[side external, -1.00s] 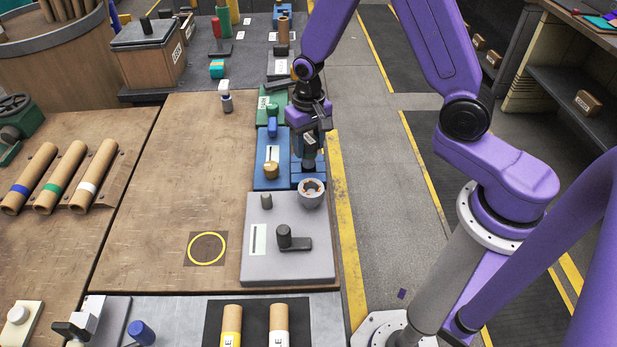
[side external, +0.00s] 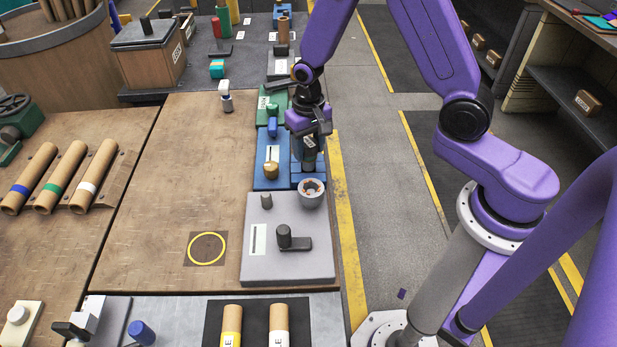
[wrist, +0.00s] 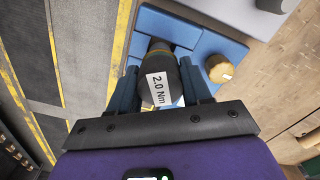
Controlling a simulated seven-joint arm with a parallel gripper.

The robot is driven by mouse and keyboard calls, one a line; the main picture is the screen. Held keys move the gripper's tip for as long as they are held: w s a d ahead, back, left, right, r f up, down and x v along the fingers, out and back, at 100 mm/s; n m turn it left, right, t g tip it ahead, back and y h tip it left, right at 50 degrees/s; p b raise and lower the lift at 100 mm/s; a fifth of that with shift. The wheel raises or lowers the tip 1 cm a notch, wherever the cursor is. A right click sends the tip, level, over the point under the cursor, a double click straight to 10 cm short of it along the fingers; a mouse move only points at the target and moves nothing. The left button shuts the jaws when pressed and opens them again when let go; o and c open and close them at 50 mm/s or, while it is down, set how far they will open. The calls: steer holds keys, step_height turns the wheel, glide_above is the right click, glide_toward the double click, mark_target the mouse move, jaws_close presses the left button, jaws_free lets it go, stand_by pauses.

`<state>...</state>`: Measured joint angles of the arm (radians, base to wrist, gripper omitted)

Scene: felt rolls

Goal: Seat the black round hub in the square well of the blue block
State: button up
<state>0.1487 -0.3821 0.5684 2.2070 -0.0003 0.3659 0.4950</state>
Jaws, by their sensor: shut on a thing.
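The black round hub (wrist: 160,66), with a white "2.0 Nm" label, stands between the two blue fingers of my gripper (wrist: 162,80). My gripper is shut on it. In the side external view my gripper (side external: 309,147) is over the right part of the blue block (side external: 264,143), pointing down, and the hub (side external: 309,161) shows as a dark upright cylinder. The blue block also shows in the wrist view (wrist: 198,38). The hub's far end lies over the raised blue part that bears the square well. The hub and fingers hide the well, so I cannot tell whether the hub is inside it.
A brass knob (side external: 271,170) stands on the blue block beside the hub. A green block (side external: 268,95) lies behind. The brown board to the left has free room.

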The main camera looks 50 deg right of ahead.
steer(key=shift+f, duration=1.7)
stand_by(1.6)
steer(key=o, duration=1.3)
step_height(320, 180, up, 18)
steer(key=shift+f, duration=0.25)
steer(key=s+r+n, duration=0.2)
steer(key=s+n, duration=1.3)
steer(key=s, duration=1.1)
steer(key=shift+a+n, duration=0.15)
steer(key=shift+n, duration=0.15)
